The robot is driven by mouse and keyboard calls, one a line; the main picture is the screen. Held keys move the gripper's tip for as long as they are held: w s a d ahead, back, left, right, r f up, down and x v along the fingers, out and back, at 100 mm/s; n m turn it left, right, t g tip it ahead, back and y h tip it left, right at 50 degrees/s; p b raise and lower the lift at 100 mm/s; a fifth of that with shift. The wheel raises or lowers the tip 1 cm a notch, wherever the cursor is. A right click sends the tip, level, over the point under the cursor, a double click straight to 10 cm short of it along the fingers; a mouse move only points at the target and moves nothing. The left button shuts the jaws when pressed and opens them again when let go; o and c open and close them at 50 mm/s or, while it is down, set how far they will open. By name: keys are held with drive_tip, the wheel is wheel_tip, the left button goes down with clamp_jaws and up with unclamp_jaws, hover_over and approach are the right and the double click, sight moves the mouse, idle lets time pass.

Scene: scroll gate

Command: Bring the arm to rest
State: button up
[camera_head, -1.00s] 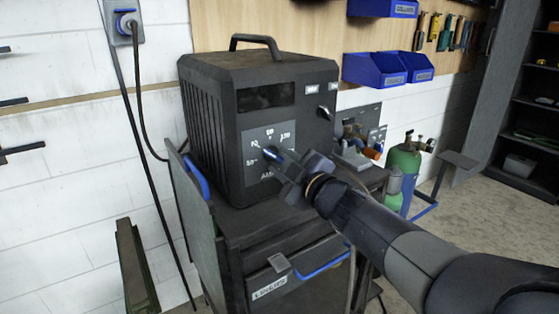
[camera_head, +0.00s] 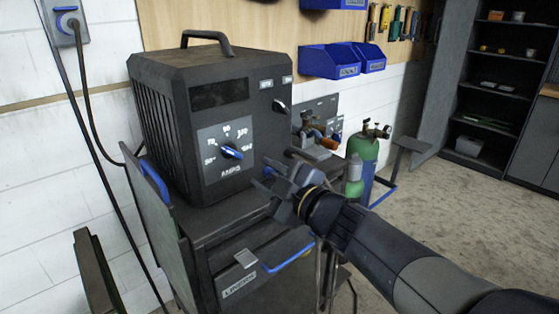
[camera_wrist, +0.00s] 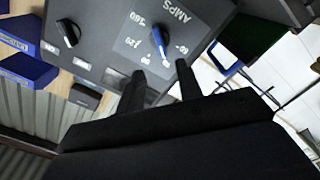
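My gripper (camera_head: 264,178) is in front of the dark welding power unit, to the right of and below its AMPS dial. In the wrist view my gripper (camera_wrist: 160,67) has its two dark fingers apart with nothing between them. The power unit (camera_head: 222,130) stands on a cart. Its blue dial knob (camera_head: 231,153) is free of the fingers. The knob also shows in the wrist view (camera_wrist: 159,43), just beyond the fingertips. My arm reaches in from the lower right.
The cart's drawer (camera_head: 265,278) with a blue handle is below my gripper. A green gas cylinder (camera_head: 363,152) stands to the right. Blue bins (camera_head: 329,61) hang on the wall behind. Open floor (camera_head: 430,190) lies to the right.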

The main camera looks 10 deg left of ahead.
sight(235, 153)
drive_tip(key=x, duration=1)
drive_tip(key=shift+w+a, duration=0.2)
drive_tip(key=shift+a, duration=0.05)
drive_tip(key=shift+s+d, duration=0.1)
drive_tip(key=v, duration=1)
drive_tip(key=x, duration=1)
drive_tip(key=shift+r+m+p, duration=0.15)
drive_tip(key=shift+m+p, duration=0.2)
drive_tip(key=shift+m, duration=0.05)
drive_tip(key=shift+r+m+p, duration=0.1)
drive_tip(key=shift+m+p, duration=0.6)
drive_tip(key=shift+m, duration=0.5)
drive_tip(key=m+p, duration=0.3)
drive_tip(key=m, duration=0.1)
drive_tip(key=shift+m, duration=0.6)
